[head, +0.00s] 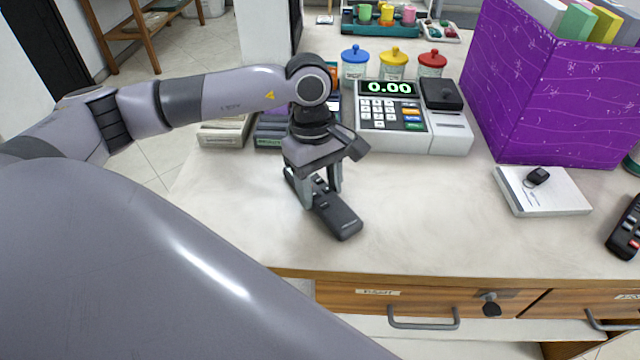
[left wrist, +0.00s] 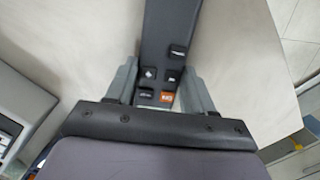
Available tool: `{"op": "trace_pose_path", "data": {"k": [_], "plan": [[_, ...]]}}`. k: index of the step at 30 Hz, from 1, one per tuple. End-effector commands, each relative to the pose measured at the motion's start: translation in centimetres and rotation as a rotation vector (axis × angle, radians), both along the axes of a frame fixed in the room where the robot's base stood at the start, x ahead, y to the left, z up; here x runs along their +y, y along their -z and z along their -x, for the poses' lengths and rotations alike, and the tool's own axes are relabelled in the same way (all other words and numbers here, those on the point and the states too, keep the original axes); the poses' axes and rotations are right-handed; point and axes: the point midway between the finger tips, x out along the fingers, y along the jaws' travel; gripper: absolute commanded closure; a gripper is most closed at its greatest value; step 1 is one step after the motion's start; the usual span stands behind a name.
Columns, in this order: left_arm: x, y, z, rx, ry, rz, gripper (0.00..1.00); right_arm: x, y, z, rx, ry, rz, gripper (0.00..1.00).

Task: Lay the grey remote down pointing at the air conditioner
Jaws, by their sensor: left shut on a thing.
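My left gripper (head: 319,194) is over the counter in front of the cash register. It is shut on a dark grey remote (head: 342,220), with one finger on each long side. The remote lies about level, at or just above the counter; I cannot tell if it touches. Its near end points toward the front edge and slightly right. The left wrist view shows the remote (left wrist: 166,28) between the fingers (left wrist: 160,84), with several dark buttons and an orange one. My right gripper is not in view. No air conditioner shows in either view.
A cash register (head: 400,142), lidded jars (head: 392,66) and a purple box (head: 550,90) of folders stand behind. A white notepad (head: 540,190) with a small black item and a black remote (head: 626,230) lie right. The counter's front middle (head: 440,220) is clear.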

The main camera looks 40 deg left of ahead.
Motion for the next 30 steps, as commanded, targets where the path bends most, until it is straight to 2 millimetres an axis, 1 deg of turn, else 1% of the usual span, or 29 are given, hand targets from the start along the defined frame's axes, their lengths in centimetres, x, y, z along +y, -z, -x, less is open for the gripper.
{"op": "trace_pose_path", "data": {"k": [4, 7, 8, 9, 10, 19, 22, 23, 26, 30], "plan": [[0.0, 0.0, 0.0, -0.001, 0.001, 0.000, 0.83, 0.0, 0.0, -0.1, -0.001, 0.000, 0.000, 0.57], [0.0, 0.4, 0.0, -0.001, 0.001, 0.001, 0.83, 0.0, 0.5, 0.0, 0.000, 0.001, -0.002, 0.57], [0.0, 0.3, 0.0, -0.001, 0.001, 0.001, 0.41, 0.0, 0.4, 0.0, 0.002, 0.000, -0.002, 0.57], [0.0, 0.2, 0.0, 0.000, 0.001, 0.001, 0.28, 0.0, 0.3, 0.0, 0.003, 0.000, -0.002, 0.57], [0.0, 0.2, 0.0, 0.000, 0.001, 0.001, 0.22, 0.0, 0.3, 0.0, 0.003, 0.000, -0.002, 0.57], [0.0, 0.1, 0.0, 0.000, 0.000, 0.001, 0.22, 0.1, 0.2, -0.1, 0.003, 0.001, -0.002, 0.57], [0.0, -0.4, 0.0, 0.000, 0.000, 0.001, 0.22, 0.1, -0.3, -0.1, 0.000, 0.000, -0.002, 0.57], [0.0, -0.7, -0.1, -0.003, 0.000, 0.001, 0.22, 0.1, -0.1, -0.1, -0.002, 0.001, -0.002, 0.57], [0.3, -2.4, -0.2, -0.006, -0.001, 0.001, 0.22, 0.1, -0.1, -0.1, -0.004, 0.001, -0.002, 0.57], [0.7, -5.6, -0.4, -0.005, 0.000, 0.002, 0.22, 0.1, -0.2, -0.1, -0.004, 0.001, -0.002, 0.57]]}}
